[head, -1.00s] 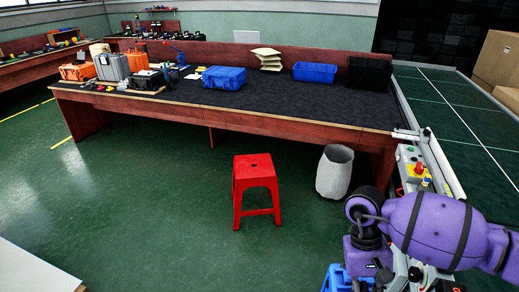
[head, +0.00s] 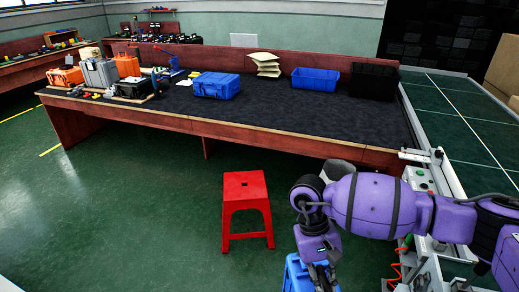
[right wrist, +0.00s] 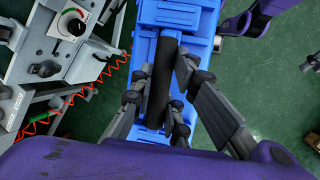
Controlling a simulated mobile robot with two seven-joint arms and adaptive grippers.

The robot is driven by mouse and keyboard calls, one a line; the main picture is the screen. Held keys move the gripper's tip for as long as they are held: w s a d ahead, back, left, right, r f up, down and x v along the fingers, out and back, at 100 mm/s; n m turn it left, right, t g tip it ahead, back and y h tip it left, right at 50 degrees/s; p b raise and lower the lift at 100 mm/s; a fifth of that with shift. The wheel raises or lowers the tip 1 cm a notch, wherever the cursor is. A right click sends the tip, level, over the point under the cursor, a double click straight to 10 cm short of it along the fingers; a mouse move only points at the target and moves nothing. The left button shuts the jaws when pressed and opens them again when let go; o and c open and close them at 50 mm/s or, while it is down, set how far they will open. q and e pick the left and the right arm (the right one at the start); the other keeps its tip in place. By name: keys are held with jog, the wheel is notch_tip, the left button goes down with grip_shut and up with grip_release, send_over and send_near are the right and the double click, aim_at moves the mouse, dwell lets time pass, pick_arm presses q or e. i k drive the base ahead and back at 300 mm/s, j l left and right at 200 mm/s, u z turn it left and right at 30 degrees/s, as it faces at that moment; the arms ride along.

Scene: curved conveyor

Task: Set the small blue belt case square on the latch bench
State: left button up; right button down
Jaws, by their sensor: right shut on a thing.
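A blue case (head: 296,274) hangs at the bottom edge of the head view, cut off by the frame. In the right wrist view the blue case (right wrist: 203,78) shows with a dark handle (right wrist: 160,85). My right gripper (right wrist: 157,103) is shut on that handle; it also shows in the head view (head: 322,274). The case is held low, in front of the bench. The long wooden bench (head: 285,116) has a dark top. Another blue case (head: 217,85) sits on it left of centre. My left gripper is in neither view.
A red stool (head: 246,205) stands before the bench, left of my right arm. A pale bin (head: 338,170) is partly hidden behind that arm. A blue tub (head: 315,78) and black crate (head: 374,80) stand at the back. Conveyor equipment (right wrist: 65,45) lies beside the held case.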

aim_at(351, 129)
jog(key=i+l+u, duration=0.2)
jog(key=i+l, duration=0.35)
jog(key=i+l+u, duration=0.1)
jog(key=i+l, duration=1)
